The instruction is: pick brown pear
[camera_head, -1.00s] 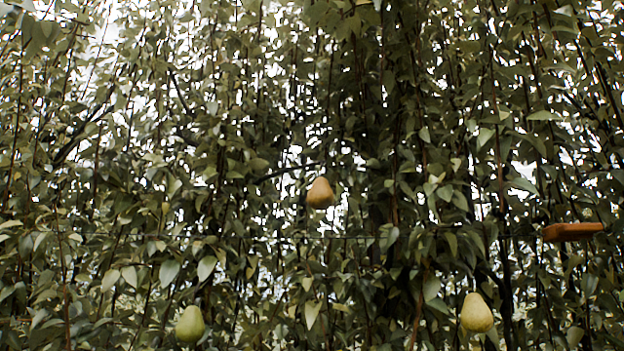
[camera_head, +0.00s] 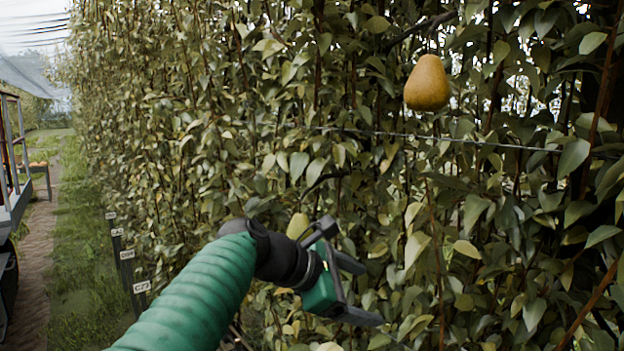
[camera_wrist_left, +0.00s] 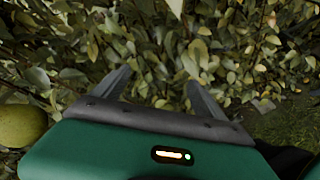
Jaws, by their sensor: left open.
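A brown pear (camera_head: 427,83) hangs among the leaves in the upper right of the head view. My left gripper (camera_head: 372,294) is below it and to its left, apart from it. In the left wrist view the two fingers of the left gripper (camera_wrist_left: 158,80) stand apart with only leaves beyond them. A yellow-green pear (camera_head: 298,226) shows partly behind my left wrist in the head view. A greenish pear (camera_wrist_left: 20,127) is cut off at the left edge of the wrist view. My right gripper is not in view.
A dense leaf wall fills most of the head view. A thin wire (camera_head: 460,141) runs across it just below the brown pear. Small row signs (camera_head: 141,287), a grass strip (camera_head: 80,230) and a path lie at the left, beside a railed platform (camera_head: 12,190).

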